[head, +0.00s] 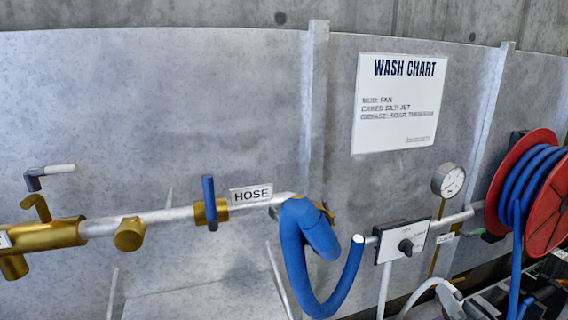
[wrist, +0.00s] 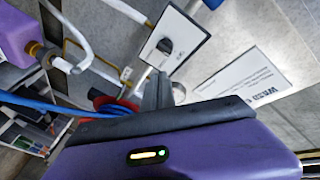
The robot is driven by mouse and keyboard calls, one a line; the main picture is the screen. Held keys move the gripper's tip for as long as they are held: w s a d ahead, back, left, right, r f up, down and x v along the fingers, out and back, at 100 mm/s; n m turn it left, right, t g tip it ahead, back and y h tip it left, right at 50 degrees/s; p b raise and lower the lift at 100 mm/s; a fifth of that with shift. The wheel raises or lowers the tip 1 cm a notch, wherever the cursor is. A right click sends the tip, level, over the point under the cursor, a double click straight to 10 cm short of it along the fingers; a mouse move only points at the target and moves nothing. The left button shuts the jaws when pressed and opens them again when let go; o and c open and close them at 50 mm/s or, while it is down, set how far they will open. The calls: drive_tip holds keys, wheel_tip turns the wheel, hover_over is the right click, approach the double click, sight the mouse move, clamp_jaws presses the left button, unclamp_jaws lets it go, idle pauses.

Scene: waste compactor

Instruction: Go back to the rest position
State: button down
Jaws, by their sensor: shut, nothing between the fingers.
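My gripper (wrist: 157,90) shows in the wrist view, with its purple body across the bottom and its dark fingers together, nothing between them. It points towards the wall with the pipework and appears apart from the fittings. I cannot make out my gripper in the head view.
A brass and white pipe with a blue-handled valve (head: 210,203) runs along the grey wall. A blue hose (head: 297,255) loops beside a knob panel (head: 402,240). A gauge (head: 448,180), a red hose reel (head: 548,205) and a wash chart (head: 398,103) are at right.

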drive_tip(key=s+a+f+n+g, duration=0.1)
drive_tip(key=s+a+n, duration=0.2)
drive_tip(key=s, duration=1.1)
drive_tip(key=s+a+f+n+g, duration=0.1)
drive_tip(key=s+a, duration=0.6)
drive_tip(key=s, duration=0.8)
drive_tip(key=s+a+f+n+g+y, duration=0.1)
drive_tip(key=s+a+n, duration=0.4)
drive_tip(key=s, duration=1)
drive_tip(key=shift+s+f, duration=0.15)
drive_tip(key=shift+f, duration=0.55)
drive_tip(key=shift+a, duration=0.1)
